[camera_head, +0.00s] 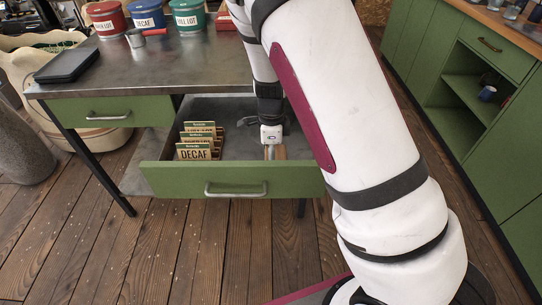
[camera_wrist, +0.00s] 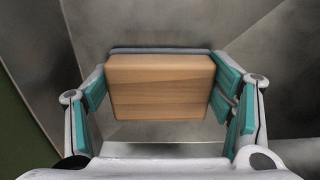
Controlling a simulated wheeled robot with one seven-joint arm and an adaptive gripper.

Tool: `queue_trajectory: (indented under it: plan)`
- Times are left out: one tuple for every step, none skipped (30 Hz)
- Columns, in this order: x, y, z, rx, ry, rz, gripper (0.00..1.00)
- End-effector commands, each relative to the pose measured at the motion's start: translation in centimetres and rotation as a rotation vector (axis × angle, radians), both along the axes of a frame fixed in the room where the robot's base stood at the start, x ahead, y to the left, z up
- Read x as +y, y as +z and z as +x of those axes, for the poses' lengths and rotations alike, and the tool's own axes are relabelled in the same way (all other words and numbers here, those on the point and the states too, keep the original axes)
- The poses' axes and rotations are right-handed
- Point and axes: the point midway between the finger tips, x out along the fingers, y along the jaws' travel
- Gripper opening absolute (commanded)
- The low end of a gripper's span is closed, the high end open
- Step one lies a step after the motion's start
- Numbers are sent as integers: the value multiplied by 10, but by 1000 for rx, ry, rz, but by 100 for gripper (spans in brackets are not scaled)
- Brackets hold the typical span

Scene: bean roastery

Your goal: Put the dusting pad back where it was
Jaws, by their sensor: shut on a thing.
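The dusting pad shows in the wrist view as a wooden block (camera_wrist: 160,88) with a thin grey edge along its far side. My gripper (camera_wrist: 162,100) is shut on it, with teal-lined fingers at its left and right sides. In the head view my gripper (camera_head: 271,143) reaches down into the open green-fronted drawer (camera_head: 232,182), at its right part. A small piece of the wooden pad (camera_head: 278,153) shows below my gripper there. I cannot tell whether the pad touches the drawer floor.
Several label cards (camera_head: 195,152), the front one reading DECAF, stand in the drawer's left part. The metal-topped table (camera_head: 190,66) holds red, blue and green tins, a metal scoop (camera_head: 136,38) and a black flat device (camera_head: 68,64). Green cabinets (camera_head: 450,110) stand at right.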

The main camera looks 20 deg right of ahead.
Motion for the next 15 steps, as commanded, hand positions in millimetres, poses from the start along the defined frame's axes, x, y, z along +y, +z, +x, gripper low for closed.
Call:
queue_trajectory:
  plan:
    - [0, 1, 0, -1, 0, 1, 52]
    - [0, 1, 0, -1, 0, 1, 52]
    - [0, 1, 0, -1, 0, 1, 52]
    - [0, 1, 0, -1, 0, 1, 52]
    - [0, 1, 0, -1, 0, 1, 52]
    - [0, 1, 0, -1, 0, 1, 52]
    - [0, 0, 0, -1, 0, 1, 52]
    - [0, -1, 0, -1, 0, 1, 52]
    - [0, -2, 0, -1, 0, 1, 52]
    - [0, -2, 0, -1, 0, 1, 81]
    - [0, -2, 0, -1, 0, 1, 88]
    - [0, -2, 0, -1, 1, 1, 95]
    - [0, -1, 0, -1, 1, 1, 95]
    - [0, -1, 0, -1, 0, 1, 95]
    - [0, -1, 0, -1, 0, 1, 95]
